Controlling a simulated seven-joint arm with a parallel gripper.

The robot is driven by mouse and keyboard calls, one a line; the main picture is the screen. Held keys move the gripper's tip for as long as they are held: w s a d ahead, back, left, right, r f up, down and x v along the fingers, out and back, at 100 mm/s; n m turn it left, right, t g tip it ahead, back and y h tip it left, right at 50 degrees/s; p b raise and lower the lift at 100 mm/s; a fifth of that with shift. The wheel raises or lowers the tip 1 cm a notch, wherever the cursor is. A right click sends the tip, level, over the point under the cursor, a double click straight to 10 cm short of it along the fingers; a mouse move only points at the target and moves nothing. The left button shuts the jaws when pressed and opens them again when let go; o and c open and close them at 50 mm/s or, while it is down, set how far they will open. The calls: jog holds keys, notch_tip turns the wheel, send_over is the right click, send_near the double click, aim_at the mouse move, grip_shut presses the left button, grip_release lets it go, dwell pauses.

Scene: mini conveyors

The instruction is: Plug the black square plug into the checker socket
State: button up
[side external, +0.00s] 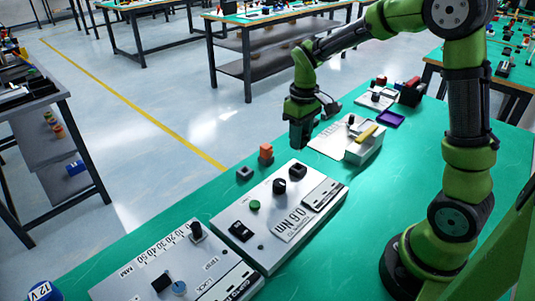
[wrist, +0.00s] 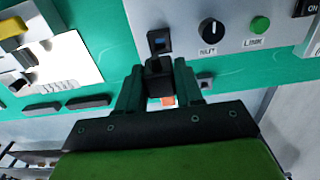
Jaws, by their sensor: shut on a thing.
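My gripper (wrist: 158,88) is shut on the black square plug (wrist: 158,78), which sits between its two fingers. A black square socket with a bluish opening (wrist: 160,42) shows just beyond the plug in the wrist view, at the corner of the grey checker panel (wrist: 235,45). The plug looks apart from it, though the depth gap is hard to judge. In the side view my gripper (side external: 299,140) points down above the green table, beyond the far end of the checker (side external: 225,215). The socket (side external: 298,171) is at that end. The held plug cannot be made out there.
An orange block (side external: 265,153) and a small dark block (side external: 245,173) lie on the table beside the checker. A round black knob (side external: 279,186) and a green button (side external: 255,205) stand on the panel. A white board (side external: 325,146) and a purple tray (side external: 391,119) lie further back.

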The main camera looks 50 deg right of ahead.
jog(key=shift+f, duration=2.3)
jog(key=shift+f, duration=1.35)
jog(key=o, duration=1.1)
notch_tip(320, 180, up, 17)
jog(key=shift+f, duration=0.1)
